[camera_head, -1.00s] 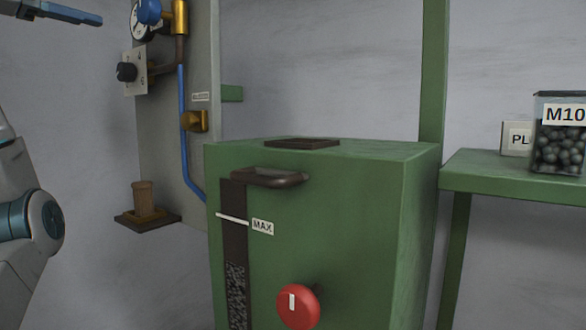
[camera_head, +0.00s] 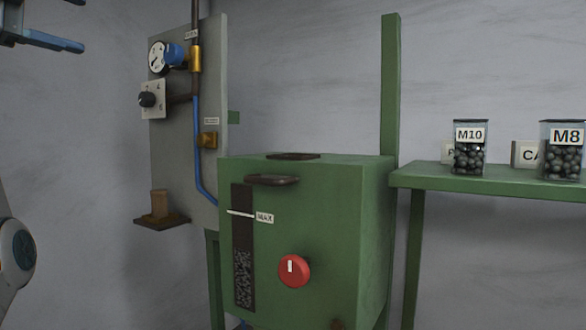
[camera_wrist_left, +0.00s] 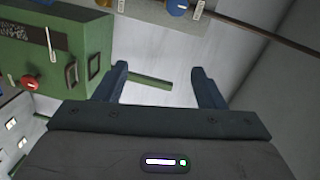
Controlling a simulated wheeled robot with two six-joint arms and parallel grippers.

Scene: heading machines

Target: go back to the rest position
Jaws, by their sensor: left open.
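My left gripper (camera_head: 50,28) shows at the top left of the head view, with only part of its fingers in the picture. In the left wrist view my left gripper (camera_wrist_left: 162,85) has its two dark fingers wide apart with nothing between them. It is clear of the green machine box (camera_head: 310,215), which stands to its right in the head view. The green box also shows in the left wrist view (camera_wrist_left: 95,50) at the upper left, apart from the fingers. My right gripper is not in view.
A grey panel (camera_head: 175,185) carries a gauge (camera_head: 158,57), a black knob (camera_head: 147,100) and a blue pipe. A red knob (camera_head: 294,271) sits on the box front. A green shelf (camera_head: 480,180) at right holds jars marked M10 (camera_head: 470,150) and M8 (camera_head: 564,155). Air before the box is free.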

